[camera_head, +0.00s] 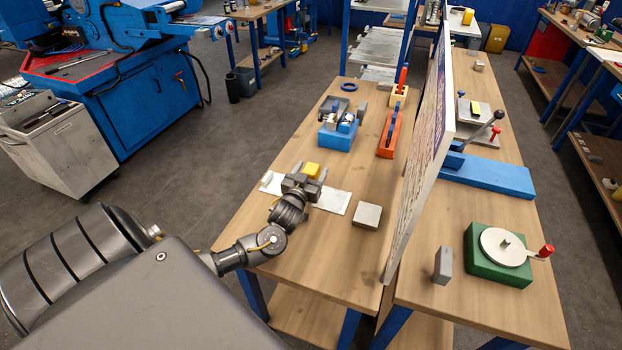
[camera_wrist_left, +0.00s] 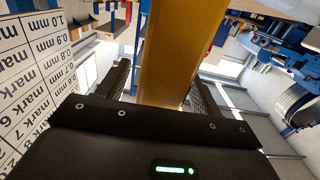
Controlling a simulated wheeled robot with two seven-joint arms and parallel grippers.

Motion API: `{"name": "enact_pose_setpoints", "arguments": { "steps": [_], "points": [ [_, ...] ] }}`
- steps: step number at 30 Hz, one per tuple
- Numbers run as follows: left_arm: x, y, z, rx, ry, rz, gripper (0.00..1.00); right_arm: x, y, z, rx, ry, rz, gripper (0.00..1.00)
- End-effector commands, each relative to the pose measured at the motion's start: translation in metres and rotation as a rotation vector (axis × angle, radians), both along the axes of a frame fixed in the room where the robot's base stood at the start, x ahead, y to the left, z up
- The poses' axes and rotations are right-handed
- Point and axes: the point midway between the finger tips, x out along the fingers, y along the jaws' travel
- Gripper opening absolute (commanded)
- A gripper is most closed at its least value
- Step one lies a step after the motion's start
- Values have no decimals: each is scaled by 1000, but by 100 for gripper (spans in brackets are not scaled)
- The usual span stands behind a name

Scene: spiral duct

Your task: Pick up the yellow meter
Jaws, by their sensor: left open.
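The yellow meter (camera_head: 311,169) shows as a small yellow block just beyond my left gripper (camera_head: 304,183), above or on a pale plate (camera_head: 334,201) on the wooden table. In the left wrist view the yellow meter (camera_wrist_left: 170,50) is a long yellow body between the two dark fingers of my left gripper (camera_wrist_left: 162,88). The fingers are open, one on each side of it. Its lower part is hidden behind the gripper body. I cannot tell whether a finger touches it. My right gripper is not in view.
A grey block (camera_head: 367,215) sits right of the gripper. A blue fixture (camera_head: 338,137) and an orange tool (camera_head: 389,134) stand farther back. A tall upright panel (camera_head: 425,150) bounds the table's right side. The wood (camera_head: 300,250) in front is clear.

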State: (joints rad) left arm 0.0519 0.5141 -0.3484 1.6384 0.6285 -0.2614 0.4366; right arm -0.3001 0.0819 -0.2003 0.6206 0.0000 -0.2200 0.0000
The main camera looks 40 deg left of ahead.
Motion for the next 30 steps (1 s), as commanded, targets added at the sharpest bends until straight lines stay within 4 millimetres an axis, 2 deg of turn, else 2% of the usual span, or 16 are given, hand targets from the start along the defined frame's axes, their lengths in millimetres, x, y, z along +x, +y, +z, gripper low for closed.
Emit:
{"name": "enact_pose_setpoints", "arguments": {
  "steps": [2, 16, 25, 30],
  "points": [
    [0, 0, 0, 0, 0, 0, 65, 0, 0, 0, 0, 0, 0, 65],
    [0, 0, 1, 0, -2, 0, 6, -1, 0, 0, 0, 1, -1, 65],
    [0, 0, 4, -1, -4, 0, 6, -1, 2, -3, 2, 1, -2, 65],
    [0, 0, 18, -1, -8, 0, 6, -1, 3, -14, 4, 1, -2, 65]
  ]
}}
